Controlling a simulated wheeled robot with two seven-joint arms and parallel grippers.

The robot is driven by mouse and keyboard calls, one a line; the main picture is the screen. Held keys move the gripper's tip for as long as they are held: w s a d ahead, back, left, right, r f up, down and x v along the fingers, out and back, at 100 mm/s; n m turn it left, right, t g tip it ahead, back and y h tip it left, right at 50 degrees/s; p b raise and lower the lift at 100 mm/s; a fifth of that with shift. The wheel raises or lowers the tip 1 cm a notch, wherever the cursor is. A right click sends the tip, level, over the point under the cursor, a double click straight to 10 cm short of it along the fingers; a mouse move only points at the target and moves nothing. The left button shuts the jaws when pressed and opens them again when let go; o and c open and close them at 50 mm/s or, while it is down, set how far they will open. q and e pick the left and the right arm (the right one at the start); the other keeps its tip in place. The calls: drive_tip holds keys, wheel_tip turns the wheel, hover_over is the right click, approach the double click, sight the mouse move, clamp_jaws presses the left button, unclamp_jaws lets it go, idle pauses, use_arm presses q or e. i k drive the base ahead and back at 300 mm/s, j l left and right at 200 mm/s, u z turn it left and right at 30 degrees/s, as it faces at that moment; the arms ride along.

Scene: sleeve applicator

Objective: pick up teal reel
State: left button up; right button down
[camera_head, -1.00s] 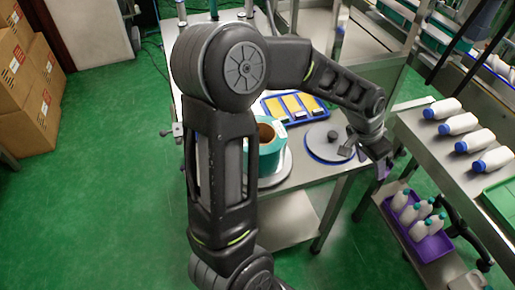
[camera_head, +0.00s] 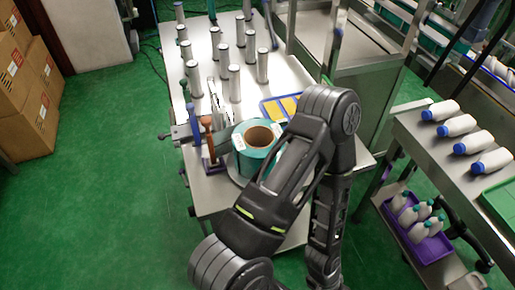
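The teal reel (camera_head: 251,163) stands upright on a pale round plate on the metal table. Its open brown core faces up and white labels show on its top and left side. My arm, coming in from the bottom left of centre and apparently my left, bends at the upper right and folds back down toward the bottom edge. One link passes just right of the reel and covers part of its right edge in the picture. No gripper fingers are clearly visible. My other arm is not in view.
Several metal cylinders (camera_head: 234,83) stand at the back of the table (camera_head: 290,80). A fitting with a brown handle (camera_head: 207,125) stands just left of the reel.

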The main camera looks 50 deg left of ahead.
sight(247, 159)
drive_tip(key=l+u, duration=0.15)
drive_tip(key=u, duration=1.95)
drive_tip(key=i+l, duration=0.05)
drive_tip(key=l, duration=0.05)
